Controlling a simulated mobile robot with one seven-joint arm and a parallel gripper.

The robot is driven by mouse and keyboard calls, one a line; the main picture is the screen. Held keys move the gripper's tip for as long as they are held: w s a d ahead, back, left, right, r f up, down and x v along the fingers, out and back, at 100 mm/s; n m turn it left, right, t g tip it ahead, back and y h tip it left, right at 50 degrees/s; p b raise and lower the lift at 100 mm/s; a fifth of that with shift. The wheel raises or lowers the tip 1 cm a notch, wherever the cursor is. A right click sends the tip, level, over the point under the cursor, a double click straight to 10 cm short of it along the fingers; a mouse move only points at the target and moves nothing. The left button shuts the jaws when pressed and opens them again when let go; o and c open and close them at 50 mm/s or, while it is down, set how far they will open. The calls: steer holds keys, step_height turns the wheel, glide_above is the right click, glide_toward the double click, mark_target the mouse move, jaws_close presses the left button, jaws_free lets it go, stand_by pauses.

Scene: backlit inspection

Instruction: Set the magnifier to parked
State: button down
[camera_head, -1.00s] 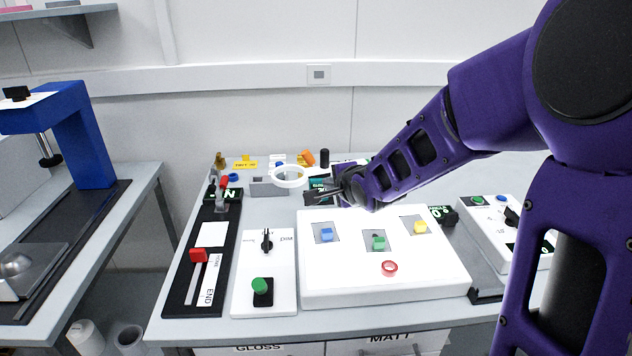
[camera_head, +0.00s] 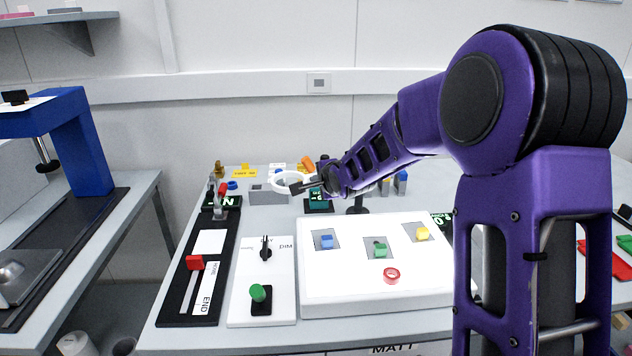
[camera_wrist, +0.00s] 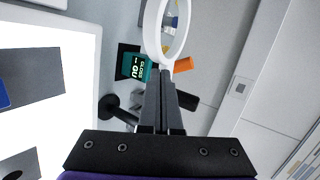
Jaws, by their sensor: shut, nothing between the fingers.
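The magnifier's white ring (camera_head: 272,183) stands raised above the back of the bench, left of centre, in the head view. A black round base (camera_wrist: 106,108) with a stem shows beside the fingers. The link between it and the ring is hidden.
A white panel (camera_head: 340,283) with coloured blocks and a red ring lies in front. A black slider track (camera_head: 175,305) and a white knob plate (camera_head: 243,275) lie left. A green-lettered display (camera_wrist: 135,65) and an orange object (camera_wrist: 183,65) are close to the fingers.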

mark_target(308, 177)
steer(key=w+a, duration=0.1)
steer(key=w, duration=0.2)
steer(key=shift+w+a, duration=0.15)
steer(key=shift+a, duration=0.25)
steer(key=shift+w, duration=0.1)
steer(key=shift+r+b, duration=0.1)
steer(key=shift+b, duration=0.2)
steer(key=shift+a, duration=0.1)
